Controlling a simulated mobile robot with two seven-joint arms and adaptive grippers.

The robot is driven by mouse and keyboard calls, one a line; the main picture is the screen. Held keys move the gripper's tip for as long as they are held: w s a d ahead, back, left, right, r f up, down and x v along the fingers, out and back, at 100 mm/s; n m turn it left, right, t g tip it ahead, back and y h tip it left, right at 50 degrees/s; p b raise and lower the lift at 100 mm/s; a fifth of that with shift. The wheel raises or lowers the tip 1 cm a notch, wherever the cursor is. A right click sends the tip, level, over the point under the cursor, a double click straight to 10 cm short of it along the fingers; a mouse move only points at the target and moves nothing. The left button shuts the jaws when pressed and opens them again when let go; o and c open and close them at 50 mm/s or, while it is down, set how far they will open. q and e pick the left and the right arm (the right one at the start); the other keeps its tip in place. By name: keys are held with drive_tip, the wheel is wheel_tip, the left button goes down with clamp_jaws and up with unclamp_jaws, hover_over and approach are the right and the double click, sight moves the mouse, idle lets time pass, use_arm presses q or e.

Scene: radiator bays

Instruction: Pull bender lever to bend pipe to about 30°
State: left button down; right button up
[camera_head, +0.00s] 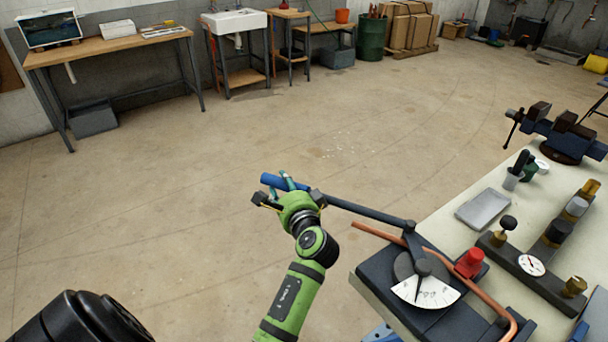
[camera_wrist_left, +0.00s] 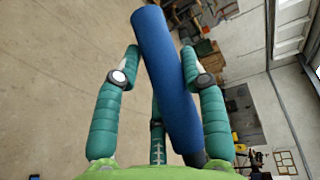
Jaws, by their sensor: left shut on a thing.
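The bender (camera_head: 375,270) is a dark block at the near left corner of the bench, with a white angle scale (camera_head: 425,292) and a dark pointer. Its lever (camera_head: 365,210) is a dark rod reaching left past the bench edge to a blue grip (camera_head: 270,180). The copper pipe (camera_head: 376,232) runs through the bender, one end sticking out left, the other curving near the front; its exact angle is unreadable. My left gripper (camera_head: 288,184) is shut around the blue grip. In the left wrist view, its green fingers (camera_wrist_left: 162,66) lie on both sides of the blue grip (camera_wrist_left: 165,75). My right gripper is not in view.
On the bench (camera_head: 455,232) stand a red knob (camera_head: 469,262), a grey tray (camera_head: 484,209), a gauge block (camera_head: 531,265) and a vise (camera_head: 560,140). The floor (camera_head: 200,210) left of the bench is clear. A wooden table (camera_head: 110,46) and a sink (camera_head: 235,20) stand at the back.

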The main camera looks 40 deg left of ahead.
use_arm(q)
drive_tip(key=shift+s+a+f+n+g+y, duration=0.1)
drive_tip(key=shift+s+f+n+g+y, duration=0.15)
drive_tip(key=shift+s, duration=0.6)
drive_tip(key=shift+s+a+n+g+y, duration=0.15)
drive_tip(key=shift+s+g, duration=0.2)
drive_tip(key=shift+s, duration=0.45)
drive_tip(key=shift+d, duration=0.1)
drive_tip(key=c, duration=0.9)
unclamp_jaws()
drive_tip(key=shift+o, duration=1.1)
wheel_tip(320, 180, up, 10)
drive_tip(key=shift+s+r, duration=0.2)
